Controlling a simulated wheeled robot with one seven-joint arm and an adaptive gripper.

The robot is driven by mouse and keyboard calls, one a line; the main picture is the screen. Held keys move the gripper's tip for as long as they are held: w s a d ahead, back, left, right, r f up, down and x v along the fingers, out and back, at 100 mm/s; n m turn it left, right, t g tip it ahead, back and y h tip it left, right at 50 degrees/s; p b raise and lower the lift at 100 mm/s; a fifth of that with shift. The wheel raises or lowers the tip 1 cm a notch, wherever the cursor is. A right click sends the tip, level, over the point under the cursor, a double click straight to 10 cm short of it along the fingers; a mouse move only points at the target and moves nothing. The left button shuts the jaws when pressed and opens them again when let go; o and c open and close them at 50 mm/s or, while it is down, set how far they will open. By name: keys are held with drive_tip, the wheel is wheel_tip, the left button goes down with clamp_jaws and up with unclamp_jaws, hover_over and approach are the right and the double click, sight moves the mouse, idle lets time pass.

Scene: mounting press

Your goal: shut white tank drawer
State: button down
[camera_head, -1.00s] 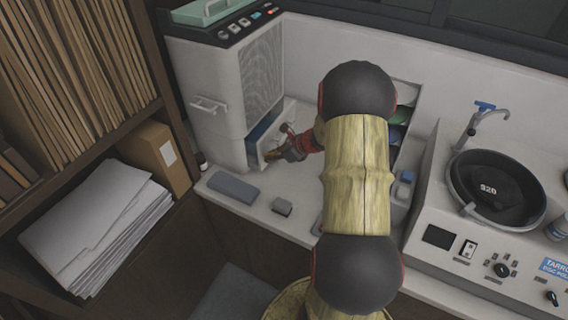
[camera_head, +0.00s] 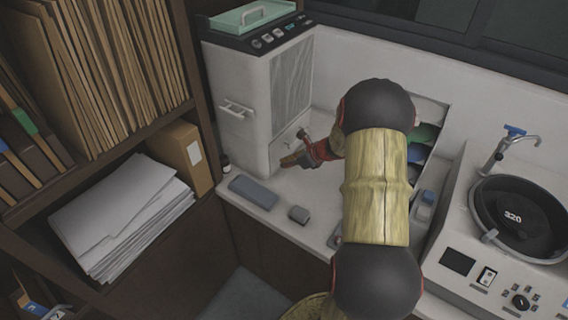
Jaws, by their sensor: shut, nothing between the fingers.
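The white tank drawer (camera_head: 284,143) is low in the right-hand face of the tall white machine (camera_head: 243,80). Its front looks flush or nearly flush with the machine, and its blue inside does not show. My gripper (camera_head: 290,161) is shut and empty, low in front of the drawer front. Whether it touches the drawer is hard to tell. My gripper and wrist hide part of the drawer's lower edge and right side.
A sorter with coloured compartments (camera_head: 424,132) stands behind my arm. A polishing unit (camera_head: 500,250) stands right, and shelves with folders fill the left.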

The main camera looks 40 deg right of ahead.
drive_tip(key=p+v, duration=0.2)
drive_tip(key=v, duration=0.9)
drive_tip(key=shift+s+f, duration=0.3)
drive_tip(key=shift+f, duration=0.05)
drive_tip(key=shift+d, duration=0.1)
drive_tip(key=s+a+r+n+g+y, duration=0.1)
drive_tip(key=s+a+n+g, duration=0.3)
drive_tip(key=s+a+n, duration=0.8)
drive_tip(key=s+a+r+n+h+b, duration=0.1)
drive_tip(key=s+a+r+n, duration=0.2)
drive_tip(key=a+r+n, duration=0.2)
drive_tip(key=s+a+r+n+h+b, duration=0.1)
drive_tip(key=s+a+r+n, duration=0.1)
drive_tip(key=a+r+n, duration=0.4)
drive_tip(key=s+a+r+n+t+h+b, duration=0.1)
drive_tip(key=s+a+r+n, duration=0.2)
drive_tip(key=a+r+n, duration=0.3)
drive_tip(key=a+n, duration=0.3)
drive_tip(key=a, duration=0.1)
drive_tip(key=shift+s+a+n+h, duration=0.3)
drive_tip(key=shift+s, duration=0.05)
